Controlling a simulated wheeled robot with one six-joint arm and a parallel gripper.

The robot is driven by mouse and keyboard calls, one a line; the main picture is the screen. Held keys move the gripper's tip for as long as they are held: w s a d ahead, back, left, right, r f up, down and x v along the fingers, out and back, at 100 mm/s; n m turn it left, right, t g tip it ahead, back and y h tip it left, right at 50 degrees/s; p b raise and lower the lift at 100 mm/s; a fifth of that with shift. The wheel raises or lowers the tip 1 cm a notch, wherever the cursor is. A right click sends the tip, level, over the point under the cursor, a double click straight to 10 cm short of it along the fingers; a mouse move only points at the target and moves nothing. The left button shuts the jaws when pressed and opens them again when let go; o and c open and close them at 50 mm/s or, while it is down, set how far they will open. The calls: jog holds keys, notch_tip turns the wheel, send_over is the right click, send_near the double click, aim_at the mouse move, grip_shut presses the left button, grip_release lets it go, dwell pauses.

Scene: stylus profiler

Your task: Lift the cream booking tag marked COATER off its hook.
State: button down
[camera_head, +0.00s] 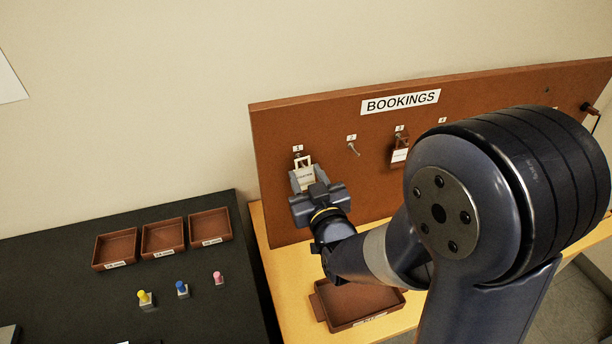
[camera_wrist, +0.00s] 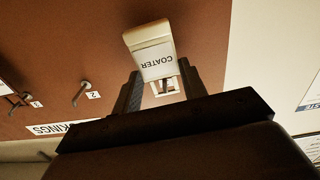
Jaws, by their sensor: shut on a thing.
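The cream COATER tag (camera_head: 304,175) is at the first hook position, under the label 1, on the brown BOOKINGS board (camera_head: 350,198). In the wrist view the tag (camera_wrist: 152,50) hangs between my fingers, with its lettering upside down. My gripper (camera_head: 314,190) is shut on the tag; its two fingers (camera_wrist: 162,88) lie on either side of it. The tag's upper frame shows at the hook in the head view. I cannot tell whether it still touches the hook, which is mostly hidden.
Hook 2 (camera_head: 353,148) is bare. A brown tag with a white label (camera_head: 399,154) hangs at hook 3. My arm hides part of the board's right side. A brown tray (camera_head: 335,322) stands on the yellow table below. Three small trays and coloured pegs are on the dark bench at left.

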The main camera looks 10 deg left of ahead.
jog(key=b+v, duration=0.1)
jog(key=v, duration=0.6)
jog(key=shift+b, duration=0.4)
dwell(0.5)
